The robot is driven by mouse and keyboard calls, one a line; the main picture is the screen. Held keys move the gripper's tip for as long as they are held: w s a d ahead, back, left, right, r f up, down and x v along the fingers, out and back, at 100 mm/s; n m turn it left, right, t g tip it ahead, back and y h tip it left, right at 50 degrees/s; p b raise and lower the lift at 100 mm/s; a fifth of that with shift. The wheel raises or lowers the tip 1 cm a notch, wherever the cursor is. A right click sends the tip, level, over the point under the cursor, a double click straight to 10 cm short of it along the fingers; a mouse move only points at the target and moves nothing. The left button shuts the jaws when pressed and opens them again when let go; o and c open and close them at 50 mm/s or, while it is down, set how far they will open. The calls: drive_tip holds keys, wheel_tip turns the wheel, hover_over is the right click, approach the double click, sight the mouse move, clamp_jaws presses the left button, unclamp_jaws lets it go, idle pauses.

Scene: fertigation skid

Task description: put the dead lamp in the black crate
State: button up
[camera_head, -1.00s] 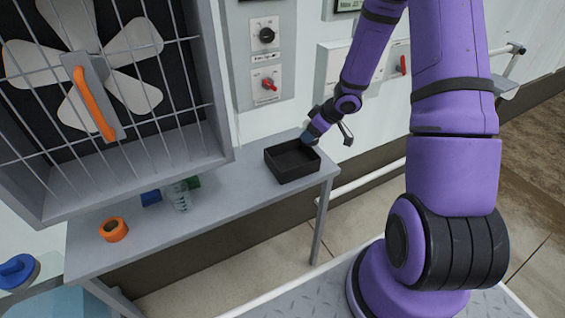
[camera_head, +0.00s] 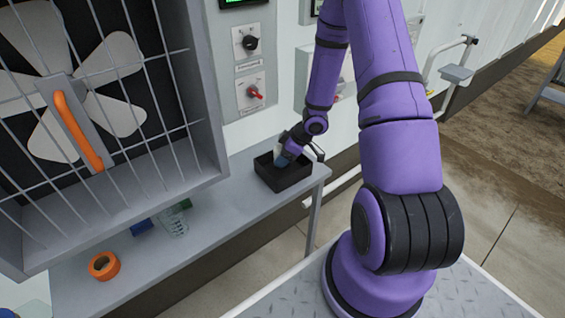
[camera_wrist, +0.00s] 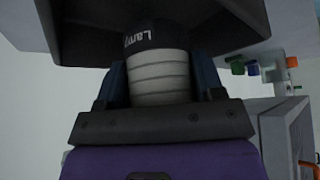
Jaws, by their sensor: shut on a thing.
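The black crate (camera_head: 290,183) stands open-topped near the right end of the grey bench. My gripper (camera_head: 281,160) reaches down over the crate's opening, its tip overlapping the inside in the head view. In the wrist view my gripper (camera_wrist: 160,84) is shut on the lamp (camera_wrist: 158,78), a pale ribbed cylinder with a dark band marked "Lamp". A blue finger shows on each side of it. The crate's dark wall (camera_wrist: 225,28) is close beyond the lamp's end. I cannot tell whether the lamp touches the crate's floor.
The bench (camera_head: 218,203) also holds an orange tape roll (camera_head: 104,265), a clear beaker (camera_head: 174,224), a blue block (camera_head: 142,228) and a green block (camera_head: 184,204). A caged fan (camera_head: 90,110) stands at the left. Switch panels (camera_head: 249,92) are on the wall behind.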

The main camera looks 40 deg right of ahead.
drive_tip(key=shift+f, duration=1.7)
drive_tip(key=shift+f, duration=0.1)
drive_tip(key=o, duration=1)
drive_tip(key=v, duration=1.2)
wheel_tip(320, 180, up, 26)
drive_tip(key=a+m+t+h, duration=0.2)
drive_tip(key=m+h, duration=0.3)
drive_tip(key=h, duration=0.3)
drive_tip(key=s+a+r+m+y, duration=0.1)
drive_tip(key=s+a+r, duration=0.2)
drive_tip(key=s+a, duration=0.2)
drive_tip(key=s+a+r+m+g+y, duration=0.1)
drive_tip(key=s+a+r, duration=0.3)
drive_tip(key=s, duration=0.5)
drive_tip(key=s+a+r+m+y, duration=0.1)
drive_tip(key=s+a+r+m, duration=0.1)
drive_tip(key=s+a, duration=0.4)
drive_tip(key=shift+s+a+r, duration=0.15)
drive_tip(key=shift+s+r, duration=0.2)
drive_tip(key=shift+s, duration=0.15)
drive_tip(key=shift+s+a+r, duration=0.2)
drive_tip(key=shift+s+r, duration=0.15)
drive_tip(key=shift+s, duration=0.15)
